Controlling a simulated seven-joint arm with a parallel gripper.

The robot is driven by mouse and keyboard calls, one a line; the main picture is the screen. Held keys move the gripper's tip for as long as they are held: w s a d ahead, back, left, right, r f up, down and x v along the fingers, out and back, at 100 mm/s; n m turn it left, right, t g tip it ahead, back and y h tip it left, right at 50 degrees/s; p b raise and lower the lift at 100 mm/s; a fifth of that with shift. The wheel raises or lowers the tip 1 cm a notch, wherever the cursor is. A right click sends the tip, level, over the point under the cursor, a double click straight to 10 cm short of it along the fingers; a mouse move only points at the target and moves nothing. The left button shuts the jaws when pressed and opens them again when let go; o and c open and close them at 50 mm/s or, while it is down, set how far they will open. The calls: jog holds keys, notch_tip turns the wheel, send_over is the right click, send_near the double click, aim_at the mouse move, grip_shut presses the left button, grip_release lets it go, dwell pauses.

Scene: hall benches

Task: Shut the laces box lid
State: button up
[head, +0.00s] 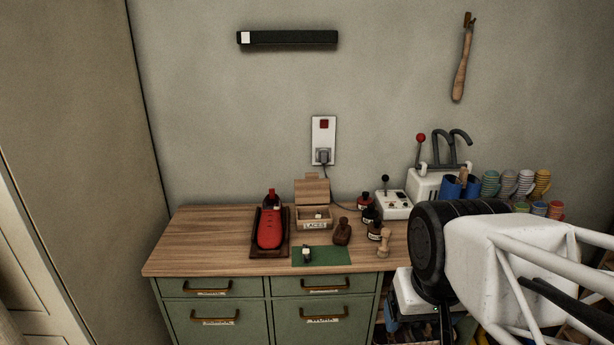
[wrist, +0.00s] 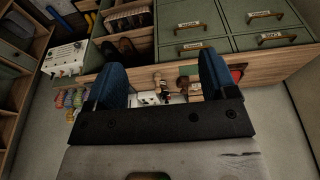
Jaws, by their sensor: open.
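The laces box (head: 314,222) is a small wooden box with a white LACES label, standing on the wooden bench top. Its lid (head: 312,190) stands raised at the back, so the box is open, with a small pale thing at the opening. My gripper (wrist: 162,75) shows in the wrist view as two blue fingers spread apart with nothing held between them. In the head view my wrist is at the right, well away from the box. Two blue shapes beyond it look like the fingertips, but I cannot be sure.
A red item on a dark tray (head: 270,230) stands left of the box. A brown bottle (head: 342,232) is close at its right, with more dark bottles (head: 368,212) beyond. A green mat (head: 335,257) lies in front.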

jog(key=w+a+r, duration=0.1)
jog(key=w+r, duration=0.3)
jog(key=w, duration=0.5)
jog(key=w+a+r, duration=0.1)
jog(key=w+r, duration=0.3)
jog(key=w, duration=0.6)
jog(key=g, duration=0.3)
send_over(312, 189)
jog(key=w, duration=0.2)
notch_tip(312, 189, down, 10)
jog(key=shift+s+f, duration=0.1)
jog(key=shift+s, duration=0.05)
jog(key=shift+f, duration=3.85)
